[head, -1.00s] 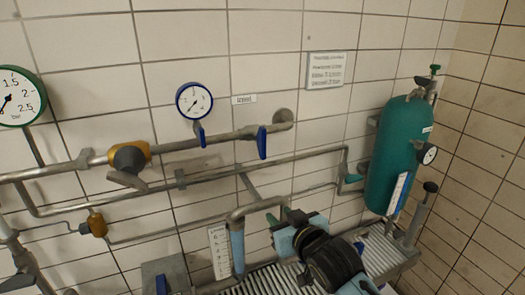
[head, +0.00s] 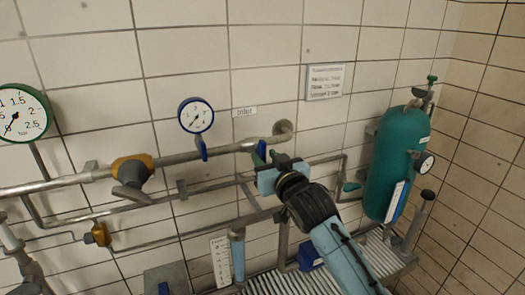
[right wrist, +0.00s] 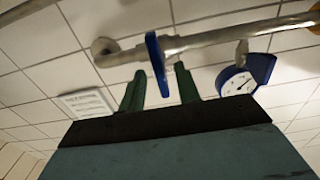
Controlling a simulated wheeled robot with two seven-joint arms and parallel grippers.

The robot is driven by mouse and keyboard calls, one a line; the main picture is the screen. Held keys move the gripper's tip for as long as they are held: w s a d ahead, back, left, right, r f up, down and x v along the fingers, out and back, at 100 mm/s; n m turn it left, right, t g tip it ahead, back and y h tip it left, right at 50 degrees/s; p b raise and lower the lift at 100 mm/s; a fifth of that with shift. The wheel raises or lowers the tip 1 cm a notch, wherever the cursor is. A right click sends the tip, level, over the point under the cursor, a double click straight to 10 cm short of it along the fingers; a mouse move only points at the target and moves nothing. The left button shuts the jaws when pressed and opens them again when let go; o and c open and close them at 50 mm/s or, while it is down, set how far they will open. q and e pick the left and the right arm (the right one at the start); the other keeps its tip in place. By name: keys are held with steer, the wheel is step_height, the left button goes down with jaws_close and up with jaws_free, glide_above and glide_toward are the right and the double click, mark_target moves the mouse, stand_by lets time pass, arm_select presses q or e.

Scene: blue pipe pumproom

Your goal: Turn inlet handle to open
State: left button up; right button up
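The inlet handle (head: 262,149) is a blue lever on the upper grey pipe, just below the "Inlet" label (head: 245,112). It hangs roughly down, across the pipe, and its lower part is hidden behind my right gripper (head: 268,160). In the right wrist view the blue handle (right wrist: 156,62) stands between the two green fingers of my right gripper (right wrist: 160,88). The fingers are open, with a gap on each side of the handle. My left gripper is not in view.
An orange-brown valve (head: 131,170) sits further left. A green tank (head: 394,165) stands at right. A lower pipe (head: 215,187) runs beneath.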

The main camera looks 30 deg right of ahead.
steer(key=shift+w, duration=1.3)
jaws_close()
